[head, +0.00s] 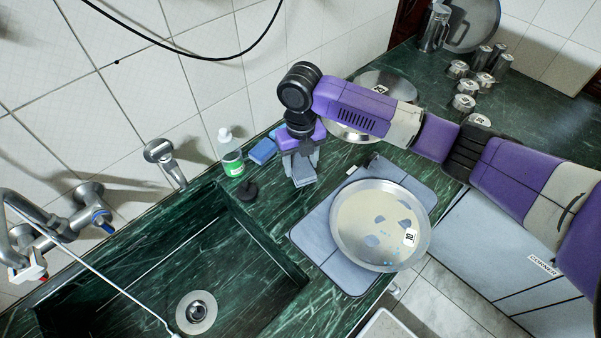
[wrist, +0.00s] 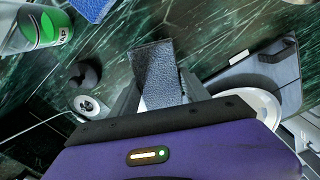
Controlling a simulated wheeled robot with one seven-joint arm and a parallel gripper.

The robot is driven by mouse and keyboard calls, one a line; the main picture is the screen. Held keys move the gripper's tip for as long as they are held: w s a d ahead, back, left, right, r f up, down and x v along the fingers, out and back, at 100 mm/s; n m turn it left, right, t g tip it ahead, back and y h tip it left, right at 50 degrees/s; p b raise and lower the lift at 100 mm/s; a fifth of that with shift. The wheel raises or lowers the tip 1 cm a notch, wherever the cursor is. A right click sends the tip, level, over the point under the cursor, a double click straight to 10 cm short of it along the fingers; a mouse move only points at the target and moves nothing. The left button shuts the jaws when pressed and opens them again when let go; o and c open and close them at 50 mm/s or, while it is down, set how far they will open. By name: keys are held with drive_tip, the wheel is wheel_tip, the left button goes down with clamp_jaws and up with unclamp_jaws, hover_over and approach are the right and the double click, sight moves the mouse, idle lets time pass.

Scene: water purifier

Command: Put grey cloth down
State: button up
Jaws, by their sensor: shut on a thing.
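The grey cloth (head: 303,168) is a small grey-blue piece hanging below my gripper (head: 301,160), over the green counter between the soap bottle and the plate. In the wrist view the cloth (wrist: 158,75) sticks out from between the fingers of my gripper (wrist: 160,105), with its textured face toward the camera. My gripper is shut on the cloth and points down. Whether the cloth's lower end touches the counter is hard to tell.
A soap bottle (head: 230,153), a blue sponge (head: 263,151) and a dark stopper (head: 247,191) stand left of the gripper. A spotted metal plate (head: 375,225) lies on a grey-blue mat (head: 313,245) to the right. The sink (head: 190,270) is at front left.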

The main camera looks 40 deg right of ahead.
drive_tip(key=shift+f, duration=2.7)
drive_tip(key=o, duration=1.2)
drive_tip(key=shift+f, duration=0.1)
